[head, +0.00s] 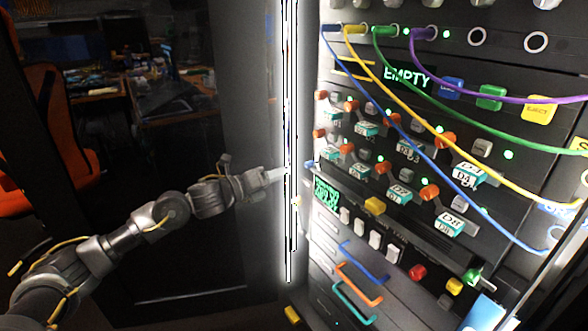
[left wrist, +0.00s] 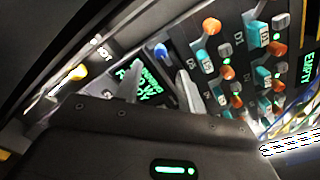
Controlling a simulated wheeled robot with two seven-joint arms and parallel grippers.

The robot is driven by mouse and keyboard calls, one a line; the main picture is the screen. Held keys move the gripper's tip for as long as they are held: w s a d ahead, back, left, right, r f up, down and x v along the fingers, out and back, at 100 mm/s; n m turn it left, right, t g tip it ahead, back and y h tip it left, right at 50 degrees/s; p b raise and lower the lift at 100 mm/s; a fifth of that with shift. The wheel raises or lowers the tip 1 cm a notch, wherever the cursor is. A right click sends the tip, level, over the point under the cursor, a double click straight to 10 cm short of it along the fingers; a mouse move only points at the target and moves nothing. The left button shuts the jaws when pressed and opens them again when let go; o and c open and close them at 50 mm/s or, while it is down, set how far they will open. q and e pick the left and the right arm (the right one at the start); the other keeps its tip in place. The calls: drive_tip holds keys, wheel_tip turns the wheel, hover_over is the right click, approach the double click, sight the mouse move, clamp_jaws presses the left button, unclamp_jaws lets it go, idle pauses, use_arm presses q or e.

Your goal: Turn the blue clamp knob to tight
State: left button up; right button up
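The blue clamp knob (head: 309,164) is a small blue knob at the left edge of the rack panel, just above a small screen with green text (head: 327,195). It also shows in the left wrist view (left wrist: 161,50), beside the same screen (left wrist: 146,84). My left gripper (head: 284,173) points right at the panel's left edge, close to the knob. In the left wrist view its two grey fingers (left wrist: 159,72) stand apart, with the knob beyond the gap between them. I see no contact with the knob. My right gripper is not in view.
A bright vertical strip (head: 290,120) runs along the rack's left edge, by the left gripper. Rows of orange and grey knobs (head: 352,105) sit right of the knob. Coloured cables (head: 385,95) hang across the panel.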

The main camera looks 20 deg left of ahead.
use_arm(q)
drive_tip(key=v, duration=0.3)
drive_tip(key=shift+s+a, duration=0.25)
drive_tip(key=shift+s, duration=0.05)
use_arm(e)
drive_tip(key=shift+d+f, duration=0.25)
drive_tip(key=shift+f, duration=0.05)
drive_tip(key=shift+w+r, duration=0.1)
